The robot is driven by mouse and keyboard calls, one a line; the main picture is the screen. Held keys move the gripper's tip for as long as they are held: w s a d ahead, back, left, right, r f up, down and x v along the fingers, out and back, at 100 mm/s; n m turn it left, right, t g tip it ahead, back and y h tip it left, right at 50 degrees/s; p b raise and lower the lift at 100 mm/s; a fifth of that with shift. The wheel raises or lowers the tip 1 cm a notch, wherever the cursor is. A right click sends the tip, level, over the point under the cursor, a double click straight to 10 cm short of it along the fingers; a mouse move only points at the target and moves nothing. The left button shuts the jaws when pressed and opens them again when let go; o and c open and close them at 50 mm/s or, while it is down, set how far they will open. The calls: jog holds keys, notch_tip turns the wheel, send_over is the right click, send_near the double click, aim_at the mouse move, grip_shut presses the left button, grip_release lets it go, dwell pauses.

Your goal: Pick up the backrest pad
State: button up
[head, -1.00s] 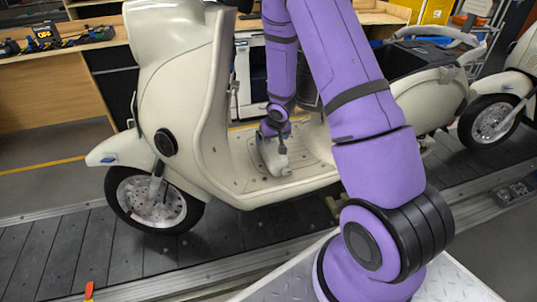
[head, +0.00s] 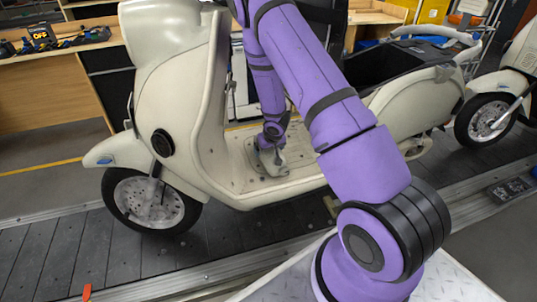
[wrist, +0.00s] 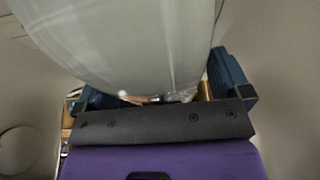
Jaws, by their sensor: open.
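A pale, smooth, rounded piece, which looks like the backrest pad (wrist: 130,45), fills the upper middle of the wrist view. Its lower end reaches in among the blue fingers of my gripper (wrist: 162,90), which stand apart on either side. It hides parts of them, and I cannot tell whether they touch it. In the head view, my arm reaches down to the cream scooter's footboard (head: 230,180). My gripper (head: 270,152) is low there, beside a small pale shape (head: 268,163). The fingers are too small to make out in that view.
The cream scooter's front shield (head: 175,70) rises left of my gripper, and its rear body (head: 425,100) stands right. The scooter stands on the dark slat conveyor (head: 60,245). Another scooter (head: 490,118) is at the right edge. Wooden benches (head: 50,90) stand behind.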

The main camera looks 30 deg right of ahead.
jog(key=c, duration=1.2)
jog(key=shift+r, duration=0.2)
